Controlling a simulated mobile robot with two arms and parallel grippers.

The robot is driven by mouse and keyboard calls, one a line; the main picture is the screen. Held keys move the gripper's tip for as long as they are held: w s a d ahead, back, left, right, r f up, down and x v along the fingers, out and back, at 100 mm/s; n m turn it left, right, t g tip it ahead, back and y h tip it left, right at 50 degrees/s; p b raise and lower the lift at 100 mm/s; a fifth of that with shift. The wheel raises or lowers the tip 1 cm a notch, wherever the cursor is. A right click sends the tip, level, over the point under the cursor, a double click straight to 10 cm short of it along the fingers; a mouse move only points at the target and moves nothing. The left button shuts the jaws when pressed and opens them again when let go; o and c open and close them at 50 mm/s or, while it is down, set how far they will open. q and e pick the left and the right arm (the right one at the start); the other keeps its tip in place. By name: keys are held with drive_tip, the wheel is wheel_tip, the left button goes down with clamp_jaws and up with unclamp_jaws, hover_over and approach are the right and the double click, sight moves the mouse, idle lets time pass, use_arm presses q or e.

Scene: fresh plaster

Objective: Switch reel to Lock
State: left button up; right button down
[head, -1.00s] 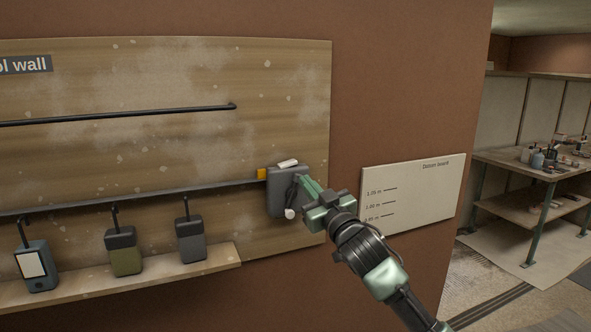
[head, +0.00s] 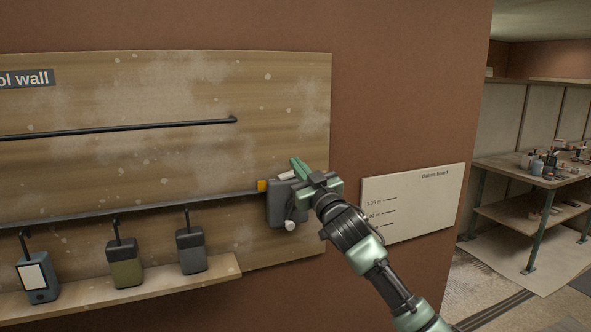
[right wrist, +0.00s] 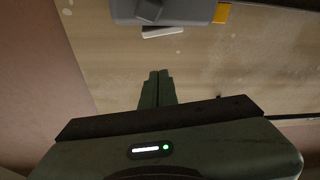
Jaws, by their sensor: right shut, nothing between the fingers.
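The reel is a dark grey box (head: 279,207) at the right end of the long lower rail on the tool wall board. A yellow piece (head: 262,186) shows at its left, a white strip (head: 260,174) at its top and a white round end (head: 290,225) low on it. My right gripper (head: 298,164) is shut and empty at the reel's top right, hiding part of it. In the right wrist view the fingertips (right wrist: 158,74) are apart from the reel (right wrist: 185,10) and its white strip (right wrist: 163,32). I cannot read any switch position. My left gripper is not in view.
Several box-shaped devices, one of them olive (head: 125,265), hang on hooks at the left above a wooden ledge (head: 150,284). A pale datum board (head: 425,200) is on the wall right of my arm. A cluttered workbench (head: 510,170) stands farther right.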

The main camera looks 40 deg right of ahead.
sight(286, 161)
drive_tip(key=x, duration=0.3)
drive_tip(key=shift+r+p, duration=0.2)
drive_tip(key=shift+p, duration=0.2)
wheel_tip(286, 161, down, 3)
drive_tip(key=shift+w+d+r, duration=0.1)
drive_tip(key=shift+d+r, duration=0.1)
drive_tip(key=shift+d+f, duration=0.25)
drive_tip(key=shift+f, duration=0.6)
